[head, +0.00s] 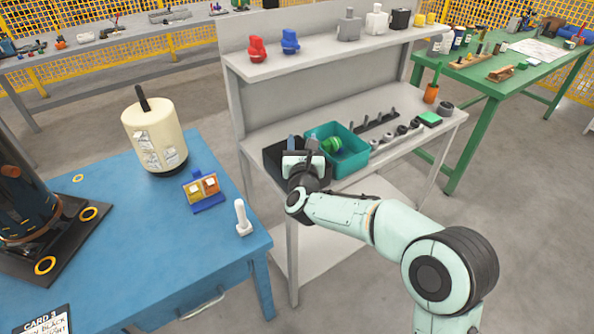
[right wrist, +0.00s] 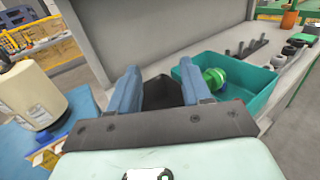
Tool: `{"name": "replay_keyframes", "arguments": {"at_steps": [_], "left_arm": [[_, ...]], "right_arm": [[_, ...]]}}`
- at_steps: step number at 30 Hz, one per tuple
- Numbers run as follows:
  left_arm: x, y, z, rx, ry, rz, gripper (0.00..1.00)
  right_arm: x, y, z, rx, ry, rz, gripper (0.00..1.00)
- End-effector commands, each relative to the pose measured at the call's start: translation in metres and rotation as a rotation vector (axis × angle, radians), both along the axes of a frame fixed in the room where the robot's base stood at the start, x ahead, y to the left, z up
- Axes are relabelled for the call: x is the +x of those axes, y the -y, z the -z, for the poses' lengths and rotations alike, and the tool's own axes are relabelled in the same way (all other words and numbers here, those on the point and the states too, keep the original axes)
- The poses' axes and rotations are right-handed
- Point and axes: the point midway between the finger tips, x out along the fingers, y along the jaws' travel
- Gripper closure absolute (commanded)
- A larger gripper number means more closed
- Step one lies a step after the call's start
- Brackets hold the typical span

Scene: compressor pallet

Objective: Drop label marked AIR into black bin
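The black bin (head: 272,158) stands on the grey bench's lower shelf, left of a teal bin (head: 352,166). My right gripper (head: 303,146) is over the black bin and partly hides it. In the right wrist view its two blue fingers (right wrist: 161,88) are apart, with dark bin (right wrist: 163,93) surface showing between them and no label visible there. A blue stand (head: 208,205) with two orange-yellow pieces bearing pale labels is on the blue table. I cannot read AIR on anything. The black bin's inside is mostly hidden. My left gripper is out of view.
A green round item (head: 331,146) lies in the teal bin. A cream tank (head: 155,138) and a white upright piece (head: 242,217) stand on the blue table (head: 150,235). The bench's upper shelf (head: 325,52) is behind and above my right gripper.

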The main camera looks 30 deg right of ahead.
Motion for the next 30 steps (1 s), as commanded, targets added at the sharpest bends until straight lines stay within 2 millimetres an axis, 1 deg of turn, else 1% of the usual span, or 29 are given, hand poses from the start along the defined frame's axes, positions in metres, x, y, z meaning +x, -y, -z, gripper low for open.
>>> {"name": "replay_keyframes", "arguments": {"at_steps": [5,8,11,15,21,25,30], "left_arm": [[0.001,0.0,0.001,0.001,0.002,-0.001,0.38],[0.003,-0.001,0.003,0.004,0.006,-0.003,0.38],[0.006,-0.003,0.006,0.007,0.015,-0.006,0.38],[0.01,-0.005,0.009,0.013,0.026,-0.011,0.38],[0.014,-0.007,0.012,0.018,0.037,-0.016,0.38],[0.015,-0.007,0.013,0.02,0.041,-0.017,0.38],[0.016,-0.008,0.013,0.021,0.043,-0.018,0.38]], "right_arm": [[-0.005,-0.003,0.0,0.001,0.0,-0.001,0.52],[-0.017,-0.009,0.0,0.001,0.0,-0.001,0.52],[-0.035,-0.02,0.0,0.0,0.0,-0.004,0.52],[-0.065,-0.036,0.0,0.0,0.0,-0.003,0.52],[-0.099,-0.054,0.0,0.0,0.0,-0.003,0.52],[-0.112,-0.061,0.0,0.0,0.0,-0.002,0.52],[-0.118,-0.064,0.0,0.0,0.0,0.0,0.52]]}}
